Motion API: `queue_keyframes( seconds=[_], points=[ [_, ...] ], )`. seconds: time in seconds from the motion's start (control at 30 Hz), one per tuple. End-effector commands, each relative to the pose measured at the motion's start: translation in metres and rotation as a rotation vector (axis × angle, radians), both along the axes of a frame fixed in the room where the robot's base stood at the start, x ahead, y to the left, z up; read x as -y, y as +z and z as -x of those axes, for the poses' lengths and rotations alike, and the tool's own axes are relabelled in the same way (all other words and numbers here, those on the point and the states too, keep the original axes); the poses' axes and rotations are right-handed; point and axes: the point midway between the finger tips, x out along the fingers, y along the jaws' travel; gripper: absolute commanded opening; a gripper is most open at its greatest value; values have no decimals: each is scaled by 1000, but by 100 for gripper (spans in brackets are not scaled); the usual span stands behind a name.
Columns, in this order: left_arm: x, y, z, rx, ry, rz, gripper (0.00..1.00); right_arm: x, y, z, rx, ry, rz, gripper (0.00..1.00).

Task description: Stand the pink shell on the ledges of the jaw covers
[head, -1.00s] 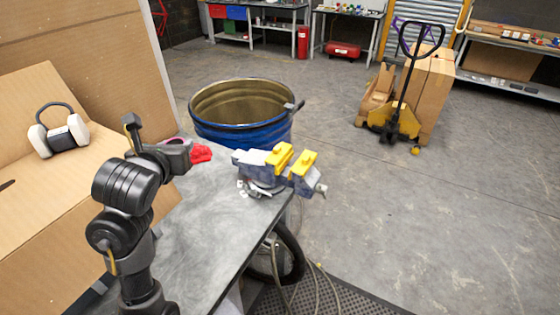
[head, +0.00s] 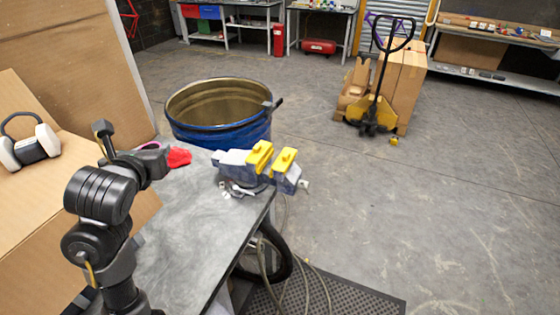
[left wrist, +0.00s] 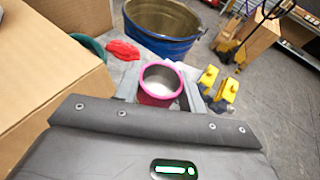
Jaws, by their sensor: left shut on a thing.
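The pink shell (left wrist: 158,84) is an open-topped round cup with a pale inside. In the left wrist view it stands between the two grey fingers of my left gripper (left wrist: 161,92), which is shut on it. In the head view my left gripper (head: 158,162) is over the left part of the bench, and only a thin pink edge shows there. The two yellow jaw covers (head: 259,157) sit on the blue-grey vise (head: 234,164), to the right of the gripper. They also show in the left wrist view (left wrist: 208,78), right of the shell. My right gripper is out of view.
A red cloth (head: 178,157) lies on the grey bench (head: 195,205) close to the left gripper. A blue drum (head: 220,130) stands behind the bench. Cardboard (head: 70,70) and ear defenders (head: 30,147) are at the left. A hose hangs beside the bench's right edge.

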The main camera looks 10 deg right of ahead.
Motion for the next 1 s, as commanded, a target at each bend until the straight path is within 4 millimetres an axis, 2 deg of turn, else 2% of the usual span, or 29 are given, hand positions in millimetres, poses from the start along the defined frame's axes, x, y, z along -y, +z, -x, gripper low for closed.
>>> queue_keyframes(
  seconds=[0.43, 0.53, 0.7, 0.8, 1.0],
  points=[
    [0, -1, 0, 1, 0, 0, 15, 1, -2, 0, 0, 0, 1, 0],
    [-1, -16, 0, 2, 1, -4, 15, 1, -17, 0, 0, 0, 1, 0],
    [0, -53, -1, 6, -1, -6, 15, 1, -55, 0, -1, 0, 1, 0],
    [0, -67, 0, 4, 0, -4, 15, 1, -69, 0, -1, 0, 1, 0],
    [0, -73, 0, 1, 0, 0, 15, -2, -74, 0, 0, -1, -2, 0]
  ],
)
